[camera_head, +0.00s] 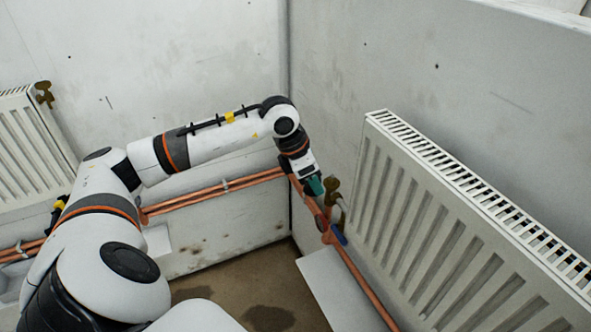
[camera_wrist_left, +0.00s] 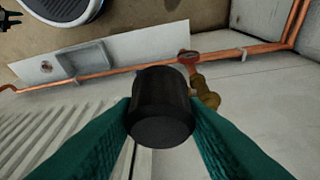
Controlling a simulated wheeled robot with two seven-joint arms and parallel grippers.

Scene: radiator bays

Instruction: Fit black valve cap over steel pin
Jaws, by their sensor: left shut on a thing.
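The cap's flat round end faces the wrist camera. The brass valve also shows in the head view (camera_head: 333,188), just right of the fingertips. The steel pin cannot be made out; the cap may hide it.
A white radiator (camera_head: 400,205) stands close on the right. Copper pipes (camera_head: 215,188) run along the wall and down past the valve. Another radiator (camera_head: 30,140) with a brass valve (camera_head: 44,94) is at the far left. Bare floor (camera_head: 240,285) lies below the corner.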

